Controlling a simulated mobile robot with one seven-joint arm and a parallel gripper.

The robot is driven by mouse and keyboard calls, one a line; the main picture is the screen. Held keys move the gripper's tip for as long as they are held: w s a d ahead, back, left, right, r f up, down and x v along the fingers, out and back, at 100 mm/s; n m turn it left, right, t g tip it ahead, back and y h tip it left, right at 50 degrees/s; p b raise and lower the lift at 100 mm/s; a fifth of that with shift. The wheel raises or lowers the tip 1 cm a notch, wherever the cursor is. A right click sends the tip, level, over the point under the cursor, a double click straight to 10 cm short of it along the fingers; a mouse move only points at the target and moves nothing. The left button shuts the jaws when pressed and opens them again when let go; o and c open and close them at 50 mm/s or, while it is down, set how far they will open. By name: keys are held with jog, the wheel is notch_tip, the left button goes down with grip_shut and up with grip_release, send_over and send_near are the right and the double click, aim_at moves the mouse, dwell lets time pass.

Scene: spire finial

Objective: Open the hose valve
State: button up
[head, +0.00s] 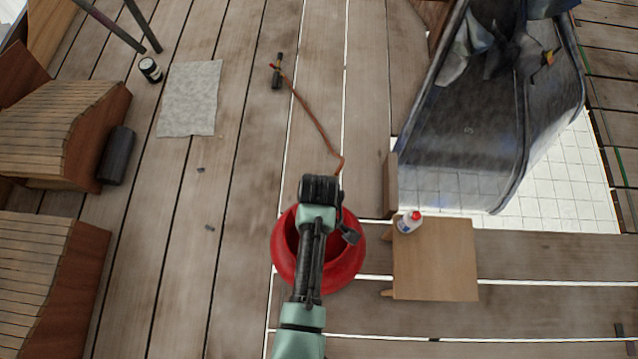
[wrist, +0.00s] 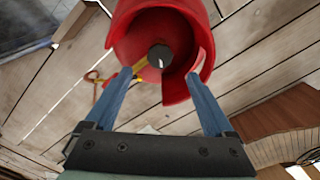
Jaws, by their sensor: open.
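A red gas bottle (head: 284,258) stands on the deck below my arm in the head view. In the wrist view, the red bottle (wrist: 128,42) shows its open round collar, with a dark round valve knob (wrist: 160,56) at its middle. A yellow fitting (wrist: 140,68) sits beside the knob. My gripper (wrist: 158,77) is open, its two blue fingers apart and pointing toward the collar, with the knob lying between their lines just past the tips. I see no contact with the knob. In the head view, my arm hides the knob.
An orange hose (head: 316,122) runs along the deck to a dark torch (head: 277,76). A small wooden stool (head: 440,265) bearing a white bottle with a red cap (head: 409,222) stands to the right. A grey cloth (head: 190,98) lies at upper left. The deck left of the bottle is mostly clear.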

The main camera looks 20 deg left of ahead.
notch_tip(320, 180, up, 4)
jog(key=shift+r+p, duration=0.15)
jog(key=shift+p, duration=0.15)
dwell(0.4)
